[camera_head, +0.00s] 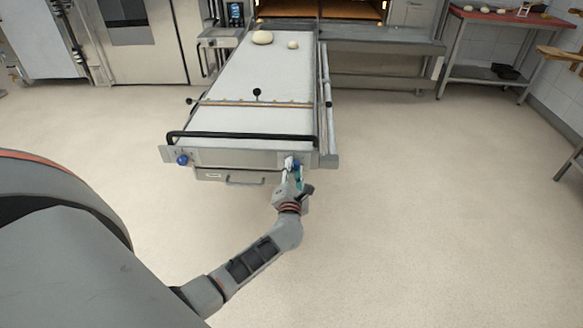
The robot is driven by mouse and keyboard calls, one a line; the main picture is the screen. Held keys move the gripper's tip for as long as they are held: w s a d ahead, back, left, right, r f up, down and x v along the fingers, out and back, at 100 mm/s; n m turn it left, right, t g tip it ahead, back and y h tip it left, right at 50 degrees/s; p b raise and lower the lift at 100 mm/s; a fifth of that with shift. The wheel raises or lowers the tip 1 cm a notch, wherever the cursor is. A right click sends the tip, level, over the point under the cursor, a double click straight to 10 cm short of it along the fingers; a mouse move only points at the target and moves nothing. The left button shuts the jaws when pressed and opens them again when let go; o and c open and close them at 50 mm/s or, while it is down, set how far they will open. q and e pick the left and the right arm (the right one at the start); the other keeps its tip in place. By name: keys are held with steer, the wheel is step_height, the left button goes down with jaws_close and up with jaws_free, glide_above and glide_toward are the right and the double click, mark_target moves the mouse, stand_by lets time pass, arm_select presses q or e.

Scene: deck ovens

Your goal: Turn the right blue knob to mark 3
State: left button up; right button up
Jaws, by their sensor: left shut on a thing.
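The loader table's front panel (240,158) faces me and carries a blue knob at each end. The left blue knob (182,160) is in plain view. My left gripper (292,168) is at the right end of the panel and shut on the right blue knob (297,163). The gripper covers most of that knob; only a bit of blue shows. The knob's marks and its pointing direction cannot be made out. My right gripper is not in view.
A black bar (240,138) runs across the table's front edge, above the panel. A drawer handle (245,181) sits below it. Dough pieces (262,37) lie at the far end of the white belt (262,75). The floor (420,200) to the right is clear.

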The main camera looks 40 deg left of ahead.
arm_select(q)
steer(key=shift+m, duration=0.5)
steer(key=shift+f+p, duration=0.1)
steer(key=shift+p, duration=0.2)
steer(key=o, duration=1.1)
steer(key=shift+s, duration=0.1)
steer(key=v, duration=1.2)
